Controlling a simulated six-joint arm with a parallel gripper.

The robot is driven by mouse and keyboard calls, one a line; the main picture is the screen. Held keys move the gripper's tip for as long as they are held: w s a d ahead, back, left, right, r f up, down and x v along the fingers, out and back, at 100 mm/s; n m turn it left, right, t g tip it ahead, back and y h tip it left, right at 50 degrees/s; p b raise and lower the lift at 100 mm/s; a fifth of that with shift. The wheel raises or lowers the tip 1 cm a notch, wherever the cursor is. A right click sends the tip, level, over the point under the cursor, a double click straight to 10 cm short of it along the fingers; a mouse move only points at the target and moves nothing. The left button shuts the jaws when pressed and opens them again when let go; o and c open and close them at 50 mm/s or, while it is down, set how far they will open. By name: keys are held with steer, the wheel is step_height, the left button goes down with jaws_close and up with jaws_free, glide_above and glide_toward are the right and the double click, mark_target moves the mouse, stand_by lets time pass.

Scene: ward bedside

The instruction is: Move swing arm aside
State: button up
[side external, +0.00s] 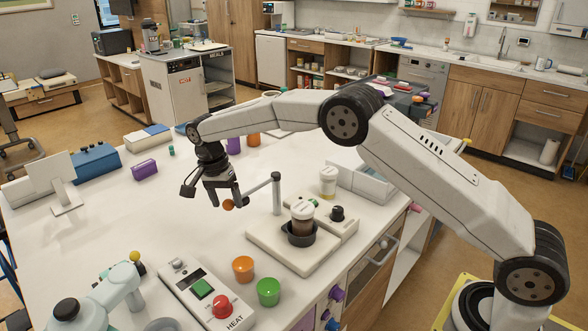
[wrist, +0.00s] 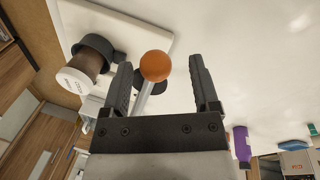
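The swing arm (side external: 257,188) is a grey bar on an upright post, with an orange ball knob (side external: 228,204) at its free end. The post stands on a white base plate (side external: 262,237) that also carries a brown jar with a white lid (side external: 302,215) in a dark round holder. My gripper (side external: 226,197) is at the knob end. In the wrist view the orange knob (wrist: 155,66) shows between the two spread fingers, with a gap on each side, nearer the left finger. The bar runs below the knob and is partly hidden by it.
A unit with a dark knob (side external: 337,213) and a pale-yellow jar (side external: 328,182) stand right of the post.

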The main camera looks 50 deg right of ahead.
stand_by(0.3)
step_height(320, 180, up, 8)
steer(key=w, duration=0.1)
steer(key=shift+a+f, duration=0.2)
steer(key=shift+a, duration=0.1)
stand_by(0.7)
steer(key=shift+s+d+f+n, duration=0.1)
steer(key=shift+s+d+n, duration=0.6)
steer(key=shift+n, duration=0.1)
steer(key=s+d+f+n+t, duration=0.1)
steer(key=s+d+f+n, duration=0.1)
steer(key=s, duration=0.7)
steer(key=s+d+f+n+t, duration=0.2)
steer(key=s+n, duration=0.3)
steer(key=s, duration=0.5)
steer(key=s+d+f+n+t, duration=0.1)
steer(key=s+d+f+n, duration=0.2)
steer(key=s, duration=0.7)
steer(key=shift+d+n+y, duration=0.25)
steer(key=shift+n+y, duration=0.15)
steer(key=shift+n, duration=0.3)
